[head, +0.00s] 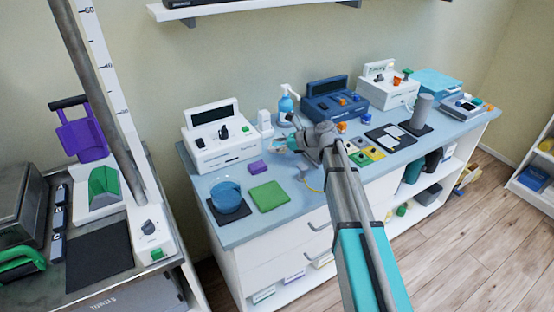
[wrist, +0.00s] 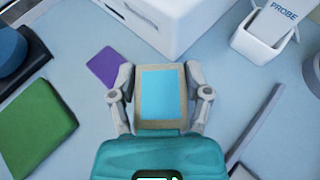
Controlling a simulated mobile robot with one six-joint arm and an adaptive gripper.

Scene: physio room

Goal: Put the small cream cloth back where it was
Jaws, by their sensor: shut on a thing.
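My gripper (wrist: 160,72) is shut on a small flat cream-tan piece with a light-blue rectangle (wrist: 163,84) on its face. One finger is on each side of it. It looks like the small cream cloth, but I cannot tell its material. In the head view my gripper (head: 294,143) is over the blue-grey counter, and the piece (head: 278,144) is mostly hidden by it. No other cream cloth shows. A purple cloth (wrist: 107,66) lies just left of my gripper; a larger green cloth (wrist: 37,122) lies farther left.
A white device (head: 218,140) stands behind the purple cloth. A white probe holder (wrist: 264,42) is at the upper right of the wrist view. A blue bowl (head: 227,197) sits on a dark mat at the left. A spray bottle (head: 286,104) stands behind my gripper. Yellow and green cards (head: 366,153) lie to its right.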

